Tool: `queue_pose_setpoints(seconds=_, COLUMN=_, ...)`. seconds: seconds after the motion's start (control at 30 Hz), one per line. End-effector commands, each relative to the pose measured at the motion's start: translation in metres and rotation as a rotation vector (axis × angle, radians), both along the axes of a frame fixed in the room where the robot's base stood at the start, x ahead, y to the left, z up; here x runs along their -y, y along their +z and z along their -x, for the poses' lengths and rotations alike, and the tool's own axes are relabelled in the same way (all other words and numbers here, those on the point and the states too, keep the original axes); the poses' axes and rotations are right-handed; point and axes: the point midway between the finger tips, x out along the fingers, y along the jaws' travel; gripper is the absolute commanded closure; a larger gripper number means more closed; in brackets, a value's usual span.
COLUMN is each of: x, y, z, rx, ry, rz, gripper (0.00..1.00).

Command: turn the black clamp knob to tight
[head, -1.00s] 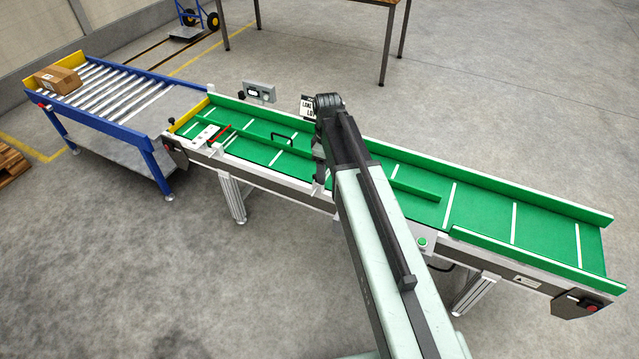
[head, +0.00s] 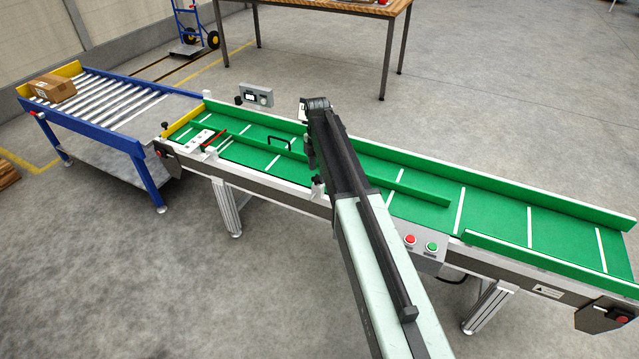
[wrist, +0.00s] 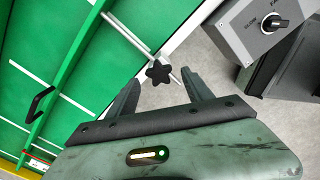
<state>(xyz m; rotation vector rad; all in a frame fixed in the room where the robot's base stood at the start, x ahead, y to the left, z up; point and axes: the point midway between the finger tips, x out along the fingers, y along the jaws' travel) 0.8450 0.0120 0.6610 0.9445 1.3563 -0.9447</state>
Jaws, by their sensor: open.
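The black clamp knob (wrist: 158,72) is star-shaped and sits by the conveyor's white edge in the wrist view, beside thin metal rods. In the head view a small dark knob (head: 317,182) shows at the near belt edge, just left of my arm. My gripper (wrist: 161,77) is open, with one finger to each side of the knob in the wrist view. Whether the fingers are level with the knob or still above it, I cannot tell. Nothing is held. In the head view my arm hides the fingers.
A green guide rail with a black handle (wrist: 40,103) runs along the green belt (head: 480,212). A grey box with a dial (wrist: 268,22) is at upper right in the wrist view. Red and green buttons (head: 421,242) sit on the conveyor's near side. Open floor lies in front.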

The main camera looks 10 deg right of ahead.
Motion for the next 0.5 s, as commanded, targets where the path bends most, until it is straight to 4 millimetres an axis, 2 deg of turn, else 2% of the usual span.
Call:
queue_pose_setpoints(seconds=0.03, x=-0.0002, y=-0.0178, z=0.0001, rx=0.0, ry=0.0, rz=0.0, gripper=0.41)
queue_pose_setpoints(seconds=0.1, x=-0.0003, y=-0.0248, z=0.0, rx=0.0, ry=0.0, rz=0.0, gripper=0.41)
queue_pose_setpoints(seconds=0.4, x=-0.0007, y=-0.0247, z=0.0002, rx=0.0, ry=0.0, rz=0.0, gripper=0.41)
queue_pose_setpoints(seconds=0.43, x=-0.0007, y=-0.0247, z=0.0001, rx=0.0, ry=0.0, rz=0.0, gripper=0.44)
queue_pose_setpoints(seconds=0.5, x=-0.0008, y=-0.0247, z=0.0001, rx=0.0, ry=0.0, rz=0.0, gripper=0.63)
